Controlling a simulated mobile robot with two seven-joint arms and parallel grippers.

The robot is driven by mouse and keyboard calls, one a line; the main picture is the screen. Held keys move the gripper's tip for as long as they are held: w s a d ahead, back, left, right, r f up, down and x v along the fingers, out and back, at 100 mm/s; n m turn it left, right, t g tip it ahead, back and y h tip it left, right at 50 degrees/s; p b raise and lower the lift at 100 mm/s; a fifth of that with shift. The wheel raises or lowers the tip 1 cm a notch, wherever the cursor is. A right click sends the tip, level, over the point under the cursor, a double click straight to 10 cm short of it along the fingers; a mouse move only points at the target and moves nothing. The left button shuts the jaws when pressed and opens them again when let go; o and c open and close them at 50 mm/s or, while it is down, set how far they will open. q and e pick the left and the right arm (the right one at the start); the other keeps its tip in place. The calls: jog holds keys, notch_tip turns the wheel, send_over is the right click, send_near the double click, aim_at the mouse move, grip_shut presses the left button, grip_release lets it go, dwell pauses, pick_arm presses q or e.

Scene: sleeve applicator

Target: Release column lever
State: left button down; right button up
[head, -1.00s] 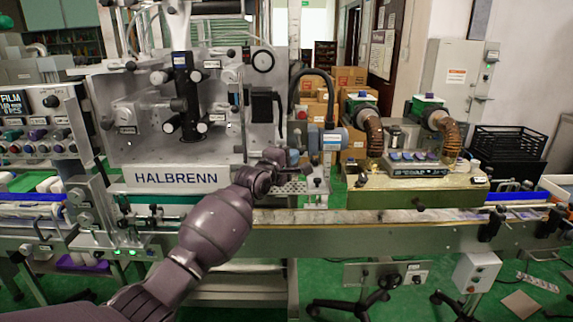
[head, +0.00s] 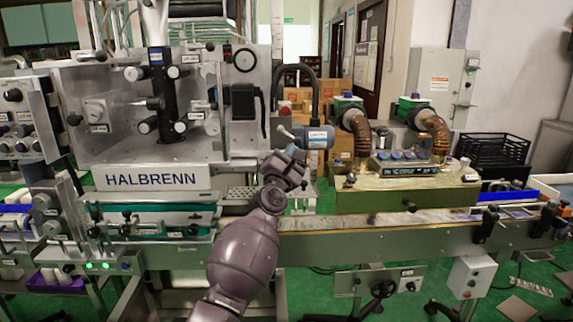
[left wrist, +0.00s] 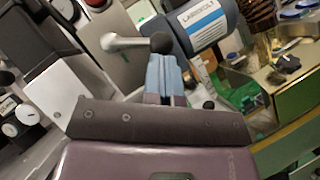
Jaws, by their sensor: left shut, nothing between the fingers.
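In the head view the lever (head: 285,131) is small, just left of the blue-grey head (head: 318,137). My left gripper (head: 293,153) is below the lever in the head view. Nothing is held. My right gripper is not in view.
The HALBRENN machine (head: 150,178) stands at the left. A conveyor (head: 380,217) runs along the front. A green-and-tan unit with brown hoses (head: 405,190) stands to the right. A black cable (head: 297,68) arches above the lever.

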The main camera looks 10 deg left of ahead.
aim_at(300, 141)
pick_arm(q)
jog(key=n+y+b, duration=0.1)
jog(key=n, duration=0.1)
jog(key=d+r+n+t+y+b, duration=0.1)
jog(key=n+y, duration=0.1)
jog(key=n, duration=0.1)
jog(key=d+n+y+b, duration=0.1)
jog(key=n+y, duration=0.1)
jog(key=shift+w+r+n, duration=0.3)
jog(key=shift+n, duration=0.1)
jog(key=shift+d+r+t, duration=0.15)
jog(key=shift+r+t, duration=0.1)
jog(key=shift+t, duration=0.05)
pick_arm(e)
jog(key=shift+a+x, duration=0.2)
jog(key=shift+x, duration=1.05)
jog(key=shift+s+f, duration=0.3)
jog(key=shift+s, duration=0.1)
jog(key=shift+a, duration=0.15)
